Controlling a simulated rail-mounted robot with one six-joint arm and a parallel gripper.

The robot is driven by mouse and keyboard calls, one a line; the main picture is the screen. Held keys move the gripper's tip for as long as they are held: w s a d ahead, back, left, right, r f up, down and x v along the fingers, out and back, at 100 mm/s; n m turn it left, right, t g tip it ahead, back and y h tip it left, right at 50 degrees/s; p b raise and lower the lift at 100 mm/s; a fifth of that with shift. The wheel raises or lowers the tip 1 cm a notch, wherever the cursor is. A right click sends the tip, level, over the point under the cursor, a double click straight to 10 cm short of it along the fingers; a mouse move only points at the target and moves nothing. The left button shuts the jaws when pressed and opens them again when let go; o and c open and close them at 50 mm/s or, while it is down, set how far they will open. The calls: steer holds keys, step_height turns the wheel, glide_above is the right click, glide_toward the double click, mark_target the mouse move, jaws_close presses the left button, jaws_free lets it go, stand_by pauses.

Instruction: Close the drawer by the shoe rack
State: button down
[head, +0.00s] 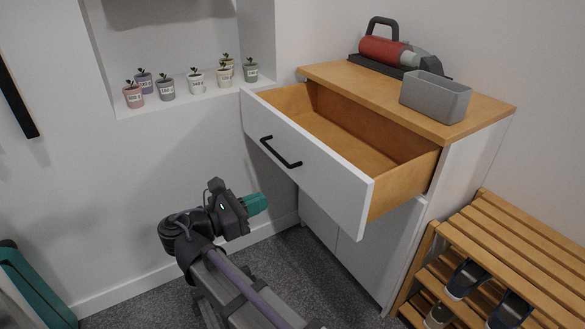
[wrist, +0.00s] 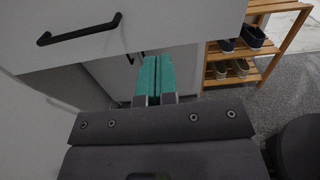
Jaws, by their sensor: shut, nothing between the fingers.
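The drawer (head: 318,165) of the white cabinet is pulled well out and looks empty inside. Its white front has a black bar handle (head: 280,152). In the wrist view the handle (wrist: 79,30) is at the upper left, with the white drawer front (wrist: 175,22) across the top. My gripper (head: 257,203) has teal fingers and is shut and empty. It is in front of the cabinet, lower than the handle and apart from the drawer in the head view. In the wrist view the fingers (wrist: 153,75) show side by side below the drawer front. The wooden shoe rack (head: 480,245) stands right of the cabinet.
On the cabinet top are a grey bin (head: 436,96) and a red and grey appliance (head: 390,52). Several small potted plants (head: 196,82) line the wall niche. Shoes (head: 467,280) sit on the rack. Grey carpet (head: 295,270) is clear before the cabinet.

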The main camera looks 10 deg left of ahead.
glide_toward(318, 178)
steer(key=x, duration=0.7)
steer(key=shift+d, duration=0.15)
steer(key=shift+w+d, duration=0.1)
